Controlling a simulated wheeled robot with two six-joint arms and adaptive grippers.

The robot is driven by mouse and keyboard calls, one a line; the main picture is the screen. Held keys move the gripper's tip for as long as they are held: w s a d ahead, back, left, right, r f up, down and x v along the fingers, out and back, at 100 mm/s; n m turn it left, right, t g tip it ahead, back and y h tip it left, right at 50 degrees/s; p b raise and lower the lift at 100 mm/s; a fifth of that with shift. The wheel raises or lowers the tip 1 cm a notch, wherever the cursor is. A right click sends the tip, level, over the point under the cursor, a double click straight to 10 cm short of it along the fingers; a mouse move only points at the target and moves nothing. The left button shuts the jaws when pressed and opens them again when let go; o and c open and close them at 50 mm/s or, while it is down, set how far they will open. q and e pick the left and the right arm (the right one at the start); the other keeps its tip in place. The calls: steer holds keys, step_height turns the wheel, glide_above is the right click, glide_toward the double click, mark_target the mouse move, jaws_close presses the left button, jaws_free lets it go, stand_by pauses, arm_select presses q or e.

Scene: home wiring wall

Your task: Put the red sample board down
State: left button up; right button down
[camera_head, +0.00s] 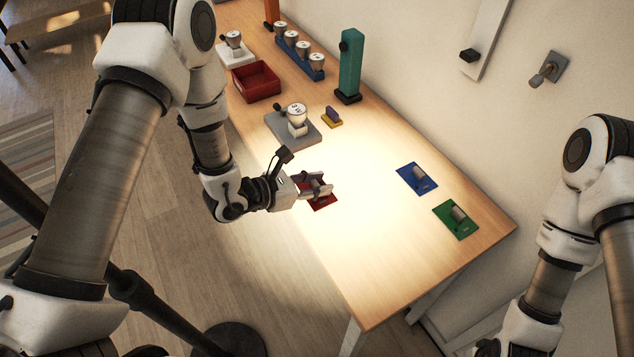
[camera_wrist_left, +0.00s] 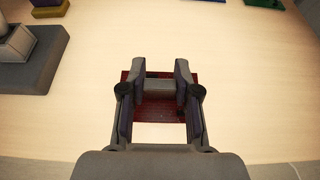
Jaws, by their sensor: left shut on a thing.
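The red sample board (camera_head: 322,203) is at the near edge of the wooden table, under my left gripper (camera_head: 318,187). In the left wrist view the red board (camera_wrist_left: 160,108) shows between and below the fingers of the left gripper (camera_wrist_left: 160,88). The fingers are shut on a grey cylindrical part on the board. I cannot tell whether the board touches the table top. My right arm (camera_head: 560,250) shows at the right edge of the head view; its gripper is out of view.
A blue board (camera_head: 417,179) and a green board (camera_head: 456,220) lie to the right on the table (camera_head: 370,270). A grey stand with a gauge (camera_head: 294,126), a yellow block (camera_head: 332,118), a red bin (camera_head: 256,82) and a teal post (camera_head: 349,66) stand farther back. The front table top is clear.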

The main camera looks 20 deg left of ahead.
arm_select(q)
steer(key=shift+f, duration=0.6)
steer(key=o, duration=1)
steer(key=shift+o, duration=0.2)
steer(key=shift+a+r, duration=0.1)
steer(key=shift+r, duration=0.15)
steer(key=b+v, duration=0.1)
steer(key=v, duration=0.6)
steer(key=shift+s+a, duration=0.15)
steer(key=shift+s, duration=0.1)
